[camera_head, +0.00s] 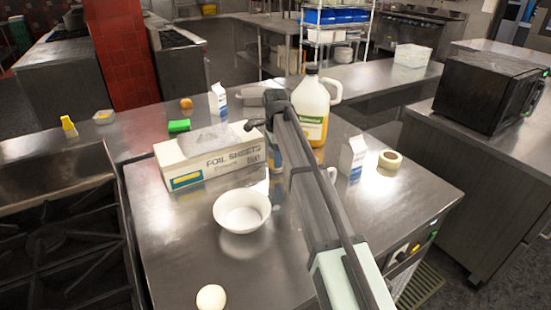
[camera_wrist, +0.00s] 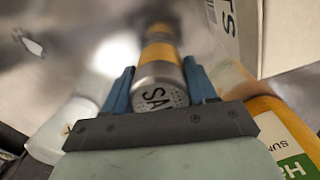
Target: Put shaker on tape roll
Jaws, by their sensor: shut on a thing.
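A shaker (camera_wrist: 158,58) with a silver cap marked "SA" and a yellow band sits between the two blue fingers of my gripper (camera_wrist: 159,82) in the wrist view. The gripper is shut on it. In the head view my gripper (camera_head: 274,160) is mostly hidden behind my arm, beside the foil box, and I cannot make out the shaker clearly or tell its height above the counter. The tape roll (camera_head: 380,160) is a pale ring lying flat on the counter at the right, beside a small carton and well to the right of my gripper.
A foil sheets box (camera_head: 195,174), a white bowl (camera_head: 217,216), a large jug (camera_head: 312,105) and a white carton (camera_head: 352,155) surround my gripper. The carton stands between it and the tape roll. The counter's front right is clear.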

